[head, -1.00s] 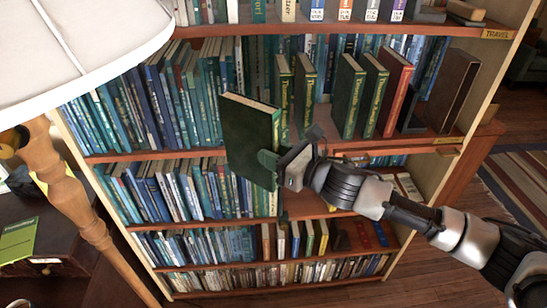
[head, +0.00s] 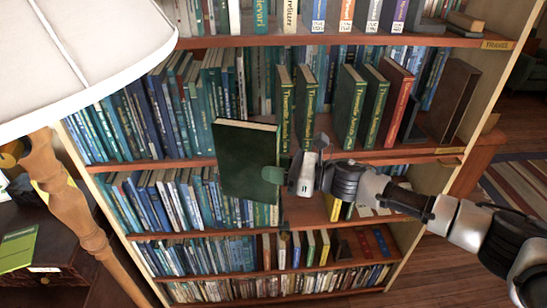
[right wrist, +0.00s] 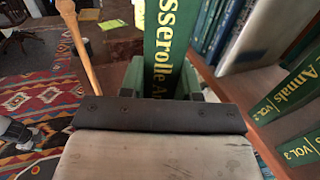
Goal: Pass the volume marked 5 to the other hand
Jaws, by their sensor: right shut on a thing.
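A dark green hardback (head: 245,160) is held upright in front of the bookcase, with its plain cover toward the head camera. My right gripper (head: 273,174) is shut on its right, spine-side edge. In the right wrist view the book's green spine (right wrist: 163,45) shows between the fingers, with yellow letters reading "asserolle An". The gripper hides the lower spine, so I cannot see a volume number.
Matching green volumes (head: 350,103) and a red one (head: 395,105) stand on the middle shelf. A dark brown book (head: 453,103) leans at its right end. A lamp with a wooden post (head: 65,195) and white shade (head: 75,60) stands close on the left.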

